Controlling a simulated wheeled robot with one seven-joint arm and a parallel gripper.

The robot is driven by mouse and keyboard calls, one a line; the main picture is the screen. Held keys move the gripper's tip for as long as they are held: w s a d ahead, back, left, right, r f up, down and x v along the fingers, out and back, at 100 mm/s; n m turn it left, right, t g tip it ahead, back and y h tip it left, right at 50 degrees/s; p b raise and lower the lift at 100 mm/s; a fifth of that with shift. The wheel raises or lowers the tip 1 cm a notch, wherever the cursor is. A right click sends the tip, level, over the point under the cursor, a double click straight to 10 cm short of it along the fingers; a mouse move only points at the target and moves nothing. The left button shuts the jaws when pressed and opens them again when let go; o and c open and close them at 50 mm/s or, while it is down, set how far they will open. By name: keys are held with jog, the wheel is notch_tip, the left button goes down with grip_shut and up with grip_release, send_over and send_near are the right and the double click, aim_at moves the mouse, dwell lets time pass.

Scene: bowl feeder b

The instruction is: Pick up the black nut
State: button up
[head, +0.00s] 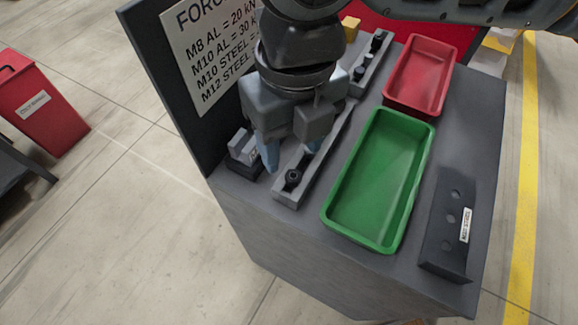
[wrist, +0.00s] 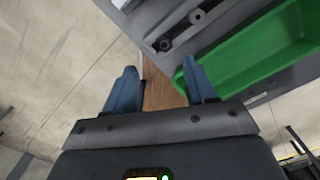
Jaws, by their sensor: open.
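The black nut (head: 292,178) sits at the near end of a grey channel rail (head: 287,197) on the grey workbench. A dark round piece (wrist: 163,45) at the rail end in the wrist view looks like the same nut. My gripper (head: 291,152) is open, pointing down above the near part of the rail, with its blue fingertips spread apart. In the head view the nut shows just below and between the fingertips. In the wrist view the space between the fingertips (wrist: 159,66) is empty, and the nut lies beyond them. My gripper hides the rail's middle.
A green bin (head: 328,212) stands right of the rail, with a red bin (head: 443,104) behind it. A black plate with holes (head: 445,245) lies at the right. A grey block fixture (head: 244,148) sits left of my gripper. A dark sign panel (head: 150,40) rises along the left edge.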

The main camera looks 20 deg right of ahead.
aim_at(294, 177)
jog(key=shift+w+d+f, duration=0.1)
jog(key=shift+d+f, duration=0.2)
jog(key=shift+d, duration=0.05)
notch_tip(294, 177, down, 7)
jog(key=shift+f, duration=0.15)
jog(key=shift+c, duration=0.2)
grip_shut()
dwell(0.3)
